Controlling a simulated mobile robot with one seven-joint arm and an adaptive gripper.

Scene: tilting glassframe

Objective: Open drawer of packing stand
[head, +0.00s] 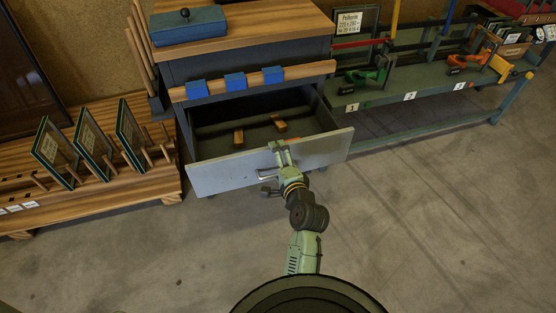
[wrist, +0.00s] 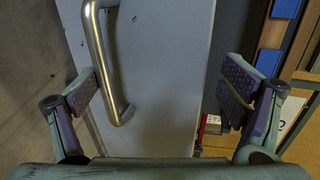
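The packing stand (head: 256,52) has a wooden top, and its drawer (head: 209,140) is pulled well out, with its inside showing. The grey drawer front (head: 220,175) has a metal bar handle (head: 266,175). In the wrist view the handle (wrist: 100,50) is at the upper left, close to the left finger. My gripper (head: 275,170) is at the drawer front beside the handle. In the wrist view its fingers (wrist: 160,88) are spread wide with the pale drawer front (wrist: 165,60) between them. The right finger is past the panel's edge. Nothing is gripped.
Two small wooden pieces (head: 279,124) lie in the drawer. Blue blocks (head: 235,81) sit on the stand's front rail, and a blue box (head: 187,26) is on top. A rack with framed panes (head: 91,140) is left; a tool bench (head: 420,88) is right. The front floor is clear.

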